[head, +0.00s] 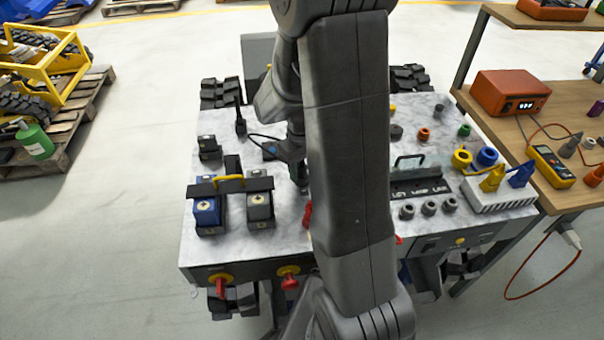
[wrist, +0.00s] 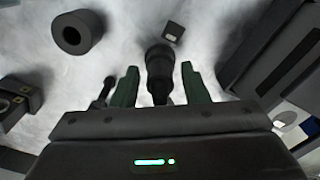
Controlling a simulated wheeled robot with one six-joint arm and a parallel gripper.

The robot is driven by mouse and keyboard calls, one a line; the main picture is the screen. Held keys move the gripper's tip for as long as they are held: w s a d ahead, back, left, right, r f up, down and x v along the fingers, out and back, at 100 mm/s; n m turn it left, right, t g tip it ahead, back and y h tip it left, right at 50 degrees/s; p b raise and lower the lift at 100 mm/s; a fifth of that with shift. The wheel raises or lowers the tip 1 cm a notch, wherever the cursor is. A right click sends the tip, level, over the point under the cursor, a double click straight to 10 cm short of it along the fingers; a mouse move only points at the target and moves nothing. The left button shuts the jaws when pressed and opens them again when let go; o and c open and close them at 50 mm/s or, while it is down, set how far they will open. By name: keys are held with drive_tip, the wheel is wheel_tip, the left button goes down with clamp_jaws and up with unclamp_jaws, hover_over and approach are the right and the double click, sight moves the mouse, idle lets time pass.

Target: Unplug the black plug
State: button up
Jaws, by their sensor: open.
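In the wrist view, a dark, stepped, round piece, seemingly the black plug (wrist: 160,66), stands between the two green fingers of my gripper (wrist: 160,88). The gripper is open. A clear gap shows between the plug and the left finger; the right finger is closer, and I cannot tell whether it touches. The plug's lower end runs out of sight behind the gripper body. In the head view, my gripper (head: 298,170) is low over the marbled carrier top (head: 220,155), partly hidden by my arm. The plug is not clearly visible there.
A black ring-shaped socket (wrist: 78,32) and a dark block (wrist: 22,98) lie left of the gripper; a grey box (wrist: 268,48) is at right. In the head view, blue (head: 207,212) and grey (head: 260,209) blocks stand front left. A workbench (head: 560,110) is at right.

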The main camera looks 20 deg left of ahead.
clamp_jaws()
drive_tip(key=shift+r+p, duration=1.15)
drive_tip(key=shift+r, duration=0.3)
drive_tip(key=shift+r, duration=0.1)
drive_tip(key=shift+r+p, duration=1.3)
drive_tip(key=shift+r, duration=0.35)
